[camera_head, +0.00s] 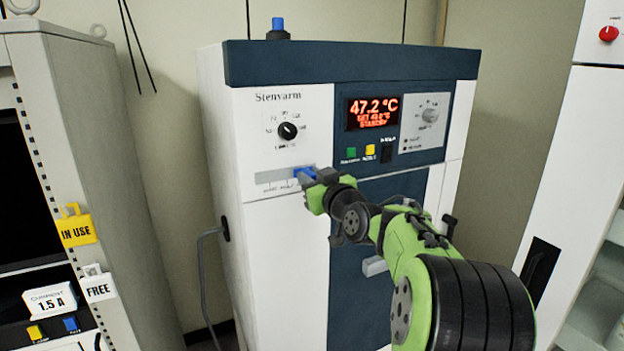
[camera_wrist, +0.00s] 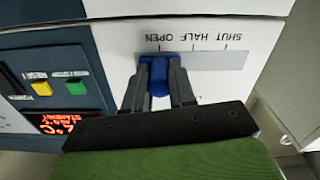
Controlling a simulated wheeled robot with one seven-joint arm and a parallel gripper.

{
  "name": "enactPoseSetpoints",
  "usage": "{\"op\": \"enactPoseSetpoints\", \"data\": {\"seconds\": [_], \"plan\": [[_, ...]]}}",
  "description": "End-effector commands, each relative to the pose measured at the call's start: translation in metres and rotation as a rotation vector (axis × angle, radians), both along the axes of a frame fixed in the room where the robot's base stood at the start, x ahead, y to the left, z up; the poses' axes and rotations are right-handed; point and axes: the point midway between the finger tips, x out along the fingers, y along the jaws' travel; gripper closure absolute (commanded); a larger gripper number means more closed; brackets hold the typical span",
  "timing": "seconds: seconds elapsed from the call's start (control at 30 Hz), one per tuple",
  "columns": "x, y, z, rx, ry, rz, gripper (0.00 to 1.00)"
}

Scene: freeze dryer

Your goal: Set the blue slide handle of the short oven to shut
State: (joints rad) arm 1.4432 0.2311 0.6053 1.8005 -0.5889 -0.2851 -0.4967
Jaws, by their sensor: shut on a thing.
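The blue slide handle (camera_head: 303,173) is at the right end of a grey slot (camera_head: 272,176) on the white front of the short oven (camera_head: 262,215). In the wrist view, which is upside down, the blue handle (camera_wrist: 159,77) lines up with the OPEN mark. HALF and SHUT lie farther right in that view, which is left in the head view. My gripper (camera_head: 313,179) is shut on the handle, with one finger on each side of it in the wrist view (camera_wrist: 158,88).
Above the slot is a black dial (camera_head: 288,131). To the right are a red display (camera_head: 372,114), a green button (camera_head: 351,153) and a yellow button (camera_head: 370,150). A rack (camera_head: 95,130) with tags stands left, and a white cabinet (camera_head: 560,150) right.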

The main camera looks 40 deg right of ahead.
Motion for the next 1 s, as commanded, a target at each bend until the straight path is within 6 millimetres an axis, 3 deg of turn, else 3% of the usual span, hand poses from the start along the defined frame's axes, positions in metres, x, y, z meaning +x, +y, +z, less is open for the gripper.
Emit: {"op": "enactPoseSetpoints", "data": {"seconds": [0.17,0.5,0.87,0.9,1.0], "plan": [[0.004,0.011,-0.002,-0.003,0.004,0.005,1.00],[0.023,0.077,-0.004,-0.001,0.003,0.007,1.00],[0.024,0.083,-0.002,0.003,0.004,0.005,1.00],[0.024,0.083,-0.002,0.004,0.005,0.005,0.72],[0.024,0.083,-0.002,0.003,0.004,0.005,0.57]]}}
